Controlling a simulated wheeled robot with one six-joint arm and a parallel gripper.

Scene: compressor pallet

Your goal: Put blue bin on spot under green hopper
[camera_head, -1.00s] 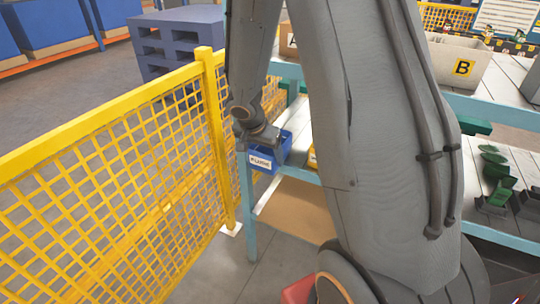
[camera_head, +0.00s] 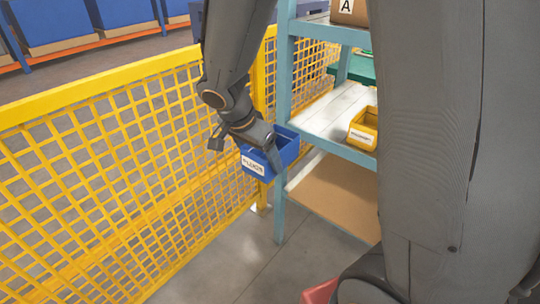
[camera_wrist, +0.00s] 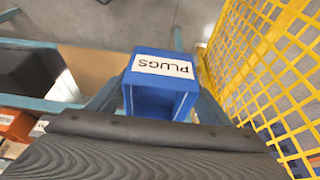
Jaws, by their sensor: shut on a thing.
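The blue bin (camera_head: 259,167) has a white label reading "PLUGS" on its front. It hangs in the air beside the shelf's teal corner post, close to the yellow mesh fence. My gripper (camera_head: 274,148) is shut on the bin at its rim; the finger contact is partly hidden. In the wrist view the bin (camera_wrist: 160,83) is below my gripper, its label upside down.
The teal-framed shelf (camera_head: 283,120) stands right of the bin, with a yellow bin (camera_head: 363,130) on its middle board and a box marked A (camera_head: 349,12) on top. The yellow mesh fence (camera_head: 120,150) runs along the left. Grey floor (camera_head: 240,255) lies clear below.

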